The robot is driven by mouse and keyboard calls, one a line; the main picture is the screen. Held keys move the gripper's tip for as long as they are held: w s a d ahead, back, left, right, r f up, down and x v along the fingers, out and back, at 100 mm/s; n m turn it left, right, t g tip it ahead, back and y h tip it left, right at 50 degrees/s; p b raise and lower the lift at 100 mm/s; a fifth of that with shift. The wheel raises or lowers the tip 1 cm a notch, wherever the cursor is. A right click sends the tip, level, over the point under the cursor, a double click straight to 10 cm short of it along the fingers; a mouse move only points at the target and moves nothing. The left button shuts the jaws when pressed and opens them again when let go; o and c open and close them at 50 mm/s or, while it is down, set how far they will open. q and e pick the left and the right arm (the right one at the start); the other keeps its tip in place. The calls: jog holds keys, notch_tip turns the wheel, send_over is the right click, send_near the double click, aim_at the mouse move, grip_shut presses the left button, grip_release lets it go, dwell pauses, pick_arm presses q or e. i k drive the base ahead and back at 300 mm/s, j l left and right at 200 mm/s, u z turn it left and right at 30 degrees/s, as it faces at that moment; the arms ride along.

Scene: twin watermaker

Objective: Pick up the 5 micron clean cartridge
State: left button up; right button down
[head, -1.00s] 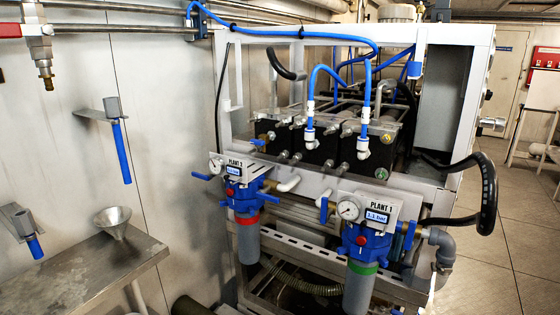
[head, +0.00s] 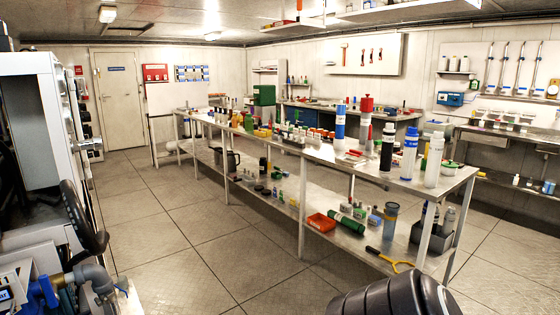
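Several upright cylinders stand at the near right end of the long metal workbench (head: 455,180). They include a white cylinder with a blue label (head: 409,155), a plain whitish cylinder (head: 434,160), a black cylinder with a white top (head: 387,150) and a blue and white cylinder (head: 340,125). The labels are too small to read, so I cannot tell which is the 5 micron clean cartridge. Neither of my grippers is in view.
The lower shelf holds a red tray (head: 321,222), a yellow wrench (head: 389,260) and a grey caddy (head: 431,236). A dark ribbed rounded object (head: 390,296) fills the bottom right. The watermaker frame (head: 32,130) stands at left. Open tiled floor (head: 190,235) lies between it and the bench.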

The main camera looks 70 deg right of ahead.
aim_at(436, 145)
jog(key=z, duration=3.3)
jog(key=i+l, duration=0.25)
jog(key=i, duration=0.2)
jog(key=i+l, duration=0.25)
jog(key=i, duration=0.15)
jog(key=i+l, duration=0.2)
jog(key=i, duration=0.25)
jog(key=i+l, duration=0.25)
jog(key=i, duration=0.2)
jog(key=k+l+z, duration=0.05)
